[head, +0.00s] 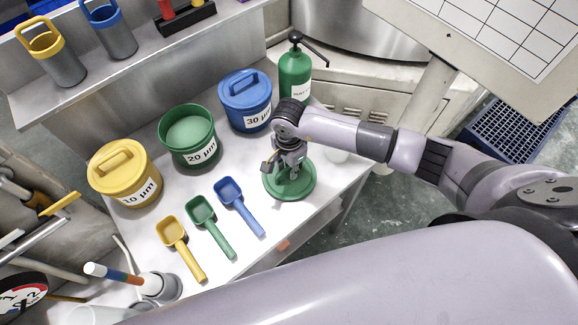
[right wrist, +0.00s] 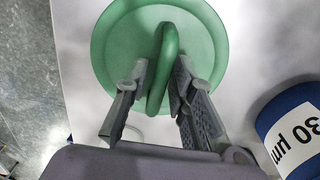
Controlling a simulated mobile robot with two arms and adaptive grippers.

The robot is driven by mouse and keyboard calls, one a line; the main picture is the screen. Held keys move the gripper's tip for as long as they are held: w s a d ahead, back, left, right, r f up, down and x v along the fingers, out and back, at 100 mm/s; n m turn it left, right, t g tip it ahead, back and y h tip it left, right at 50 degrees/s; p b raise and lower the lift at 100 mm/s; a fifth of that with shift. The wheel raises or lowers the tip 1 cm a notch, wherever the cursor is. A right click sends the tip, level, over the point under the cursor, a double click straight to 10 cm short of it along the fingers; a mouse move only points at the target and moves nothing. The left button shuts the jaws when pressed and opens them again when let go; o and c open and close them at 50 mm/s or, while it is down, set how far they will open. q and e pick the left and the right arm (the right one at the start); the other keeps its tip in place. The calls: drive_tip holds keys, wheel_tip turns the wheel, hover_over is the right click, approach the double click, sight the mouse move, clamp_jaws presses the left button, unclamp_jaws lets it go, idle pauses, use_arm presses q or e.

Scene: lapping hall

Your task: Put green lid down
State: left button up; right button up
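The green lid (head: 305,189) is a round disc with an upright loop handle. It lies flat on the bench top, near its right front edge. The lid (right wrist: 108,45) and its handle (right wrist: 168,42) also show in the right wrist view. My right gripper (head: 290,172) is over the lid, its fingers (right wrist: 161,72) on both sides of the handle. A narrow gap shows beside the left finger, so it looks open around the handle. The green 20 µm tub (head: 187,134) stands without a lid, its pale green contents visible. My left gripper is out of view.
A lidded yellow tub (head: 125,176) and a lidded blue tub (head: 246,101) flank the green tub. Yellow (head: 181,246), green (head: 211,226) and blue (head: 240,206) scoops lie in front. A green pump bottle (head: 295,75) stands behind the lid.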

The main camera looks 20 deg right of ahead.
drive_tip(key=shift+o, duration=0.5)
drive_tip(key=shift+r, duration=0.45)
wheel_tip(320, 180, up, 11)
drive_tip(key=b, duration=0.3)
drive_tip(key=shift+r, duration=0.2)
